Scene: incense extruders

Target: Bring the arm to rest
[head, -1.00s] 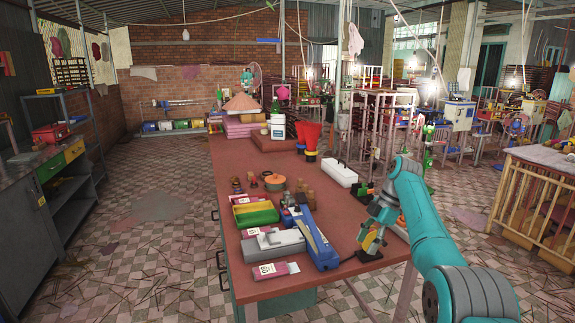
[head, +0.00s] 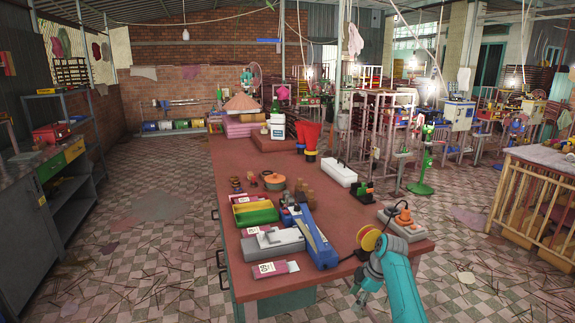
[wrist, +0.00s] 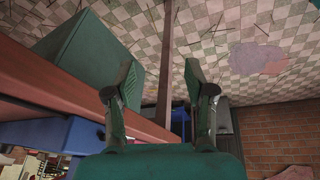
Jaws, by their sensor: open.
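My teal arm enters the head view at the lower right. My gripper (head: 362,300) hangs just off the front right edge of the red-brown table (head: 355,207), empty. In the wrist view my gripper (wrist: 158,78) has its two fingers spread wide, with nothing between them. Behind the fingers I see the tiled floor (wrist: 240,30) and a table leg (wrist: 165,60). The table's side edge (wrist: 60,80) runs along the left of that view.
Near the arm on the table are a yellow disc (head: 371,238) and a grey base with an orange part (head: 403,222). A blue tool (head: 318,240), a green tray (head: 255,213) and a white box (head: 340,173) stand further in. Tiled floor (head: 470,270) right of the table is open.

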